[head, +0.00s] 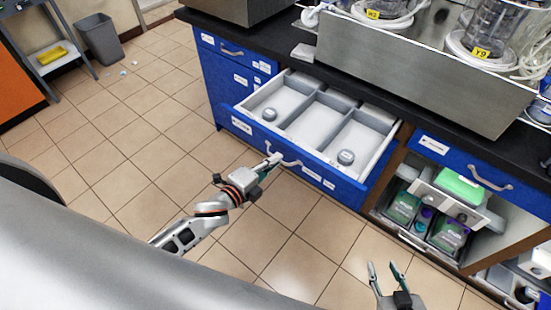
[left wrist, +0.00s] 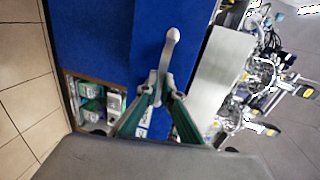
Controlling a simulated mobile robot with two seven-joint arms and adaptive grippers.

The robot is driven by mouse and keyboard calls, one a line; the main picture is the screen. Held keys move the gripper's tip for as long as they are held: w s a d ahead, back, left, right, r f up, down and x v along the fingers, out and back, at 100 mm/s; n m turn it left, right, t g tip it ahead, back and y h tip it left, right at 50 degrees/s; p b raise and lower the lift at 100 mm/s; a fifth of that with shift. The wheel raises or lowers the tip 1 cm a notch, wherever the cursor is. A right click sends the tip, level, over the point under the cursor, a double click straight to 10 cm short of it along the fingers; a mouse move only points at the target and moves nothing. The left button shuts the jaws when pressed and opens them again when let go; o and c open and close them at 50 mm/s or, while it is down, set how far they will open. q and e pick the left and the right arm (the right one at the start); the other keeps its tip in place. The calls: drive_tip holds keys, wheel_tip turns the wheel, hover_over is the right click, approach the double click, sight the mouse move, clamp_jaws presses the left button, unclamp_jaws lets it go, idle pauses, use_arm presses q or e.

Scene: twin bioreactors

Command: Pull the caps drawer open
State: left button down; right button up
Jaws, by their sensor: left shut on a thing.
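The wide blue drawer (head: 345,186) stands pulled out from under the black bench, its white inside split into three compartments. Its label is too small to read. Small grey round pieces (head: 346,156) lie in its left and right compartments. My left gripper (head: 270,161) is shut on the drawer handle (head: 290,163) at its left part. In the left wrist view, its green-padded fingers (left wrist: 160,92) close around the pale handle (left wrist: 170,50). My right gripper (head: 384,274) is open and empty at the lower right, above the floor.
An open shelf holds green-labelled boxes (head: 447,234) right of the drawer. Another blue drawer (head: 465,172) is shut above it. Metal trays with glass vessels (head: 495,30) stand on the bench.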

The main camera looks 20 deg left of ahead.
use_arm(q)
drive_tip(key=shift+s, duration=0.15)
drive_tip(key=c, duration=2.2)
unclamp_jaws()
drive_tip(key=shift+a, duration=0.1)
drive_tip(key=v, duration=1.2)
drive_tip(key=s+f+n+g+y, duration=0.1)
drive_tip(key=s+f+n, duration=0.1)
drive_tip(key=n, duration=0.4)
drive_tip(key=s+d+f+n+g, duration=0.1)
drive_tip(key=s+f+n, duration=0.2)
drive_tip(key=f+n, duration=0.2)
drive_tip(key=s+f+n+g+y, duration=0.1)
drive_tip(key=s+f+n+g, duration=0.1)
drive_tip(key=n, duration=0.4)
drive_tip(key=shift+s+d+f+n+y, duration=0.15)
drive_tip(key=shift+s+f, duration=0.1)
drive_tip(key=shift+f, duration=0.4)
drive_tip(key=shift+s+d+f+n+y, duration=0.1)
drive_tip(key=shift+s+f+n+y, duration=0.1)
drive_tip(key=shift+f, duration=0.4)
